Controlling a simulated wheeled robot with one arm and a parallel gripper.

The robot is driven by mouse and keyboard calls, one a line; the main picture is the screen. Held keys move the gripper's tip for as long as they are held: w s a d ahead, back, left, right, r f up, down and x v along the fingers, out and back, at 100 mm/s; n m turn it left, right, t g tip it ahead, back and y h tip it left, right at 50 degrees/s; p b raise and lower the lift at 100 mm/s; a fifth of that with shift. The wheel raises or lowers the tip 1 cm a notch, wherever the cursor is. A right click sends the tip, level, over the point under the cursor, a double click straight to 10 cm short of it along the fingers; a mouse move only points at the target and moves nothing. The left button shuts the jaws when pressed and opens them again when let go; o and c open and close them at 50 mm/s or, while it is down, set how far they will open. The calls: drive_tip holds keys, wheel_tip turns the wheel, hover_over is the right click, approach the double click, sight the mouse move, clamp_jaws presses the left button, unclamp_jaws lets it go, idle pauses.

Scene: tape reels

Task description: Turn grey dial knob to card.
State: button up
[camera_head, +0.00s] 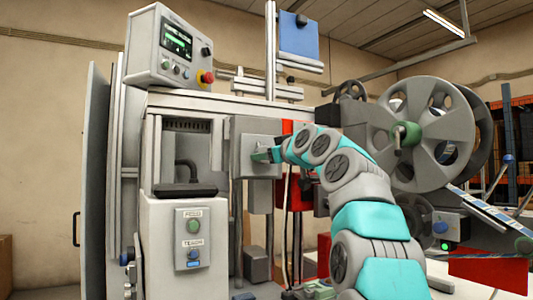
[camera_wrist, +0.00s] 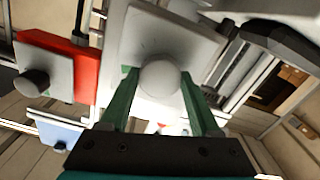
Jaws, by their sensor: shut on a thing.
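The grey dial knob (camera_wrist: 158,77) is a round, pale knob on a light grey plate (camera_wrist: 185,40) in the wrist view. My gripper (camera_wrist: 158,82) has its two green fingers on either side of this knob and is shut on it. In the head view my gripper (camera_head: 264,155) reaches the front of a grey box (camera_head: 258,130), and its fingers hide the knob there. I cannot make out a card mark or a pointer on the knob in either view.
A second, darker knob (camera_wrist: 32,83) sits on a grey plate beside a red block (camera_wrist: 85,75). A blue panel (camera_head: 300,38) is above. A control box (camera_head: 168,48) with a red button and a pedestal (camera_head: 185,240) stand left; large reels (camera_head: 430,130) stand right.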

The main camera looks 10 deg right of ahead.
drive_tip(key=shift+d+f+m+p, duration=0.1)
drive_tip(key=shift+m+p, duration=0.2)
drive_tip(key=shift+m, duration=3.85)
drive_tip(key=shift+f+m+p, duration=0.1)
drive_tip(key=shift+m+p, duration=0.15)
drive_tip(key=shift+m, duration=3.9)
drive_tip(key=o, duration=1.4)
drive_tip(key=shift+r, duration=0.1)
